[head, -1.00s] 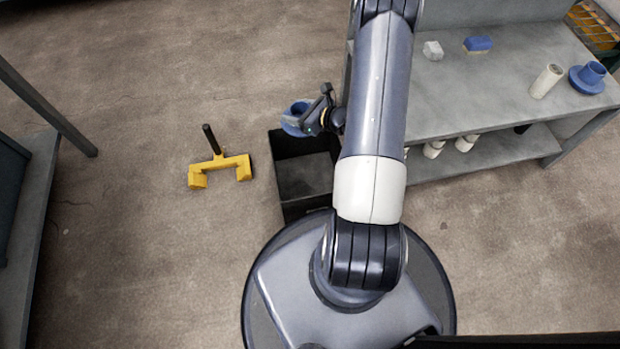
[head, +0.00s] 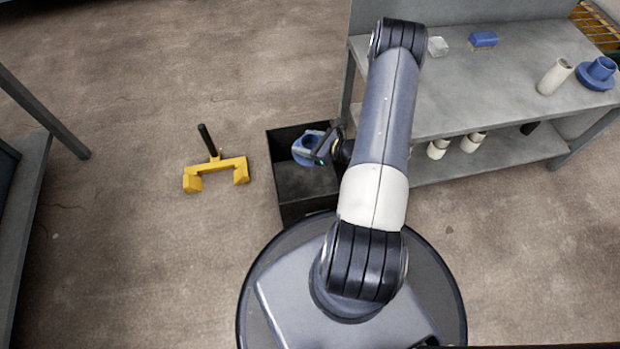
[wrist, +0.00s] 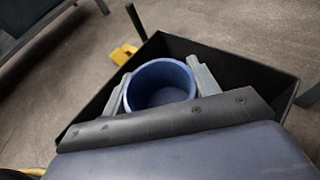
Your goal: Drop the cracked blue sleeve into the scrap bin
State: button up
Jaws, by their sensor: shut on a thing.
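A blue flanged sleeve (head: 305,149) is held in my gripper (head: 323,149), over the open top of the black scrap bin (head: 287,211) in the head view. In the wrist view, my gripper (wrist: 160,88) has a grey finger on each side of the blue sleeve (wrist: 160,70), shut on it. The black bin walls (wrist: 235,70) surround it there. I cannot see a crack on the sleeve, and its height over the bin floor is unclear. A second blue flanged sleeve (head: 601,72) stands on the grey bench at the right.
The grey bench (head: 460,95) holds a white cylinder (head: 555,76), a blue brush (head: 483,39) and a pale block (head: 438,46). White cups (head: 438,149) stand on its lower shelf. A yellow bracket with a black handle (head: 215,170) lies on the floor left of the bin.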

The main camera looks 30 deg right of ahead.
jog(key=shift+f, duration=0.2)
jog(key=o, duration=1.2)
notch_tip(320, 180, up, 10)
jog(key=p, duration=0.4)
jog(key=shift+f, duration=0.1)
notch_tip(320, 180, down, 10)
jog(key=b, duration=0.4)
jog(key=shift+f, duration=0.2)
notch_tip(320, 180, up, 6)
jog(key=p, duration=0.3)
